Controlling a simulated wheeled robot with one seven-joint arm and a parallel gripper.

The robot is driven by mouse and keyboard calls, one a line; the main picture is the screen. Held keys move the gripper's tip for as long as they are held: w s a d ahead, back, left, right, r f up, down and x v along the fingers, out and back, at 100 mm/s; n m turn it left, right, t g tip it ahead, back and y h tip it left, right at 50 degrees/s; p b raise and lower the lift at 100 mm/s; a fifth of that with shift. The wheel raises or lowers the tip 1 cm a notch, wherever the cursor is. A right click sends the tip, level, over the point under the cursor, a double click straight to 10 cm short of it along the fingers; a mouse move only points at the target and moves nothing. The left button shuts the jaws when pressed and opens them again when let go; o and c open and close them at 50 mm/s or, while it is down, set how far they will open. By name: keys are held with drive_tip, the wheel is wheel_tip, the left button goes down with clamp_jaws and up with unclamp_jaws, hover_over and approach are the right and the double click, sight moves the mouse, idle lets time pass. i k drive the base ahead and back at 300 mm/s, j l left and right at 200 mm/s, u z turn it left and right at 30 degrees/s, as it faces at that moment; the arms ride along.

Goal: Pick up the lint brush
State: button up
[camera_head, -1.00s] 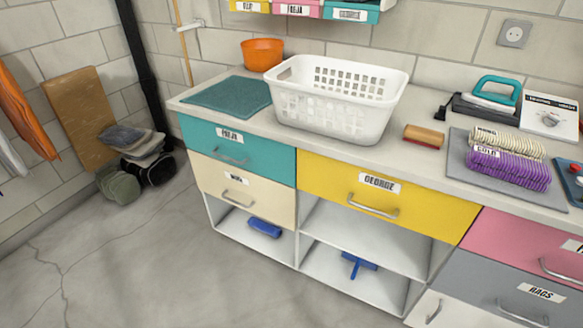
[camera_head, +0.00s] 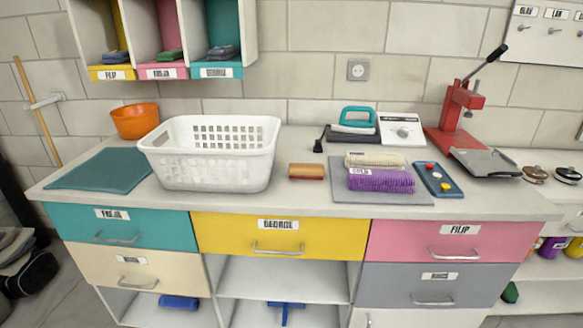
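A small block-shaped brush (camera_head: 306,171), tan with reddish-brown, lies on the counter to the right of the white basket; it looks like the lint brush. A blue brush-like object (camera_head: 179,302) lies in the lower left open compartment. A blue T-shaped object (camera_head: 286,308) is in the compartment to its right. My gripper is not in view.
The white laundry basket (camera_head: 215,173) stands left of the brush on the counter (camera_head: 300,203). Purple (camera_head: 380,181) and cream rolls lie on a grey mat to the right. Further right are a blue button panel (camera_head: 437,179) and a red press (camera_head: 458,120). Counter in front of the brush is clear.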

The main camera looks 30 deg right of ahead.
sight(296, 170)
drive_tip(key=i+j+z, duration=0.15)
drive_tip(key=z, duration=0.25)
drive_tip(key=i+j+z, duration=0.2)
drive_tip(key=z, duration=0.15)
drive_tip(key=i+j+z, duration=0.1)
drive_tip(key=j+z, duration=0.15)
drive_tip(key=z, duration=0.15)
